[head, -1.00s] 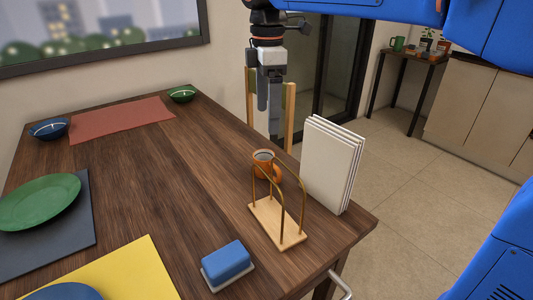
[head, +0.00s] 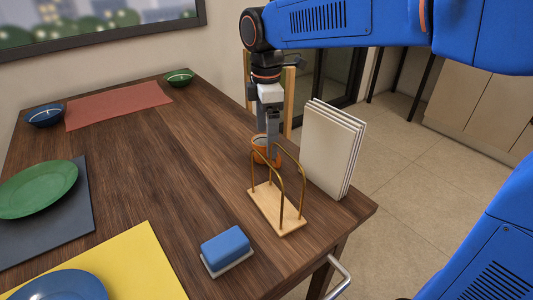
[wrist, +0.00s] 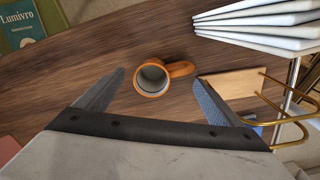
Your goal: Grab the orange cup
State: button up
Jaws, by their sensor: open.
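The orange cup (head: 259,147) stands upright on the wooden table, behind the brass-hooped rack and left of the white books. In the wrist view the cup (wrist: 152,80) shows from above, with a pale inside and its handle pointing right. My gripper (head: 272,150) is just above the cup and partly covers it in the head view. In the wrist view my gripper (wrist: 160,82) is open, its two fingers apart on either side of the cup. I see no contact between the fingers and the cup.
The rack (head: 275,209) stands close in front of the cup, and upright white books (head: 332,150) stand to its right. A blue block on a white base (head: 226,248) lies nearer the front. The table's middle (head: 165,150) is clear.

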aim_at(259, 142)
notch_tip(259, 142, down, 6)
jog(key=shift+r, duration=0.15)
jog(key=shift+c, duration=0.4)
jog(key=c, duration=1.5)
jog(key=shift+c, duration=0.6)
jog(key=shift+r, duration=0.15)
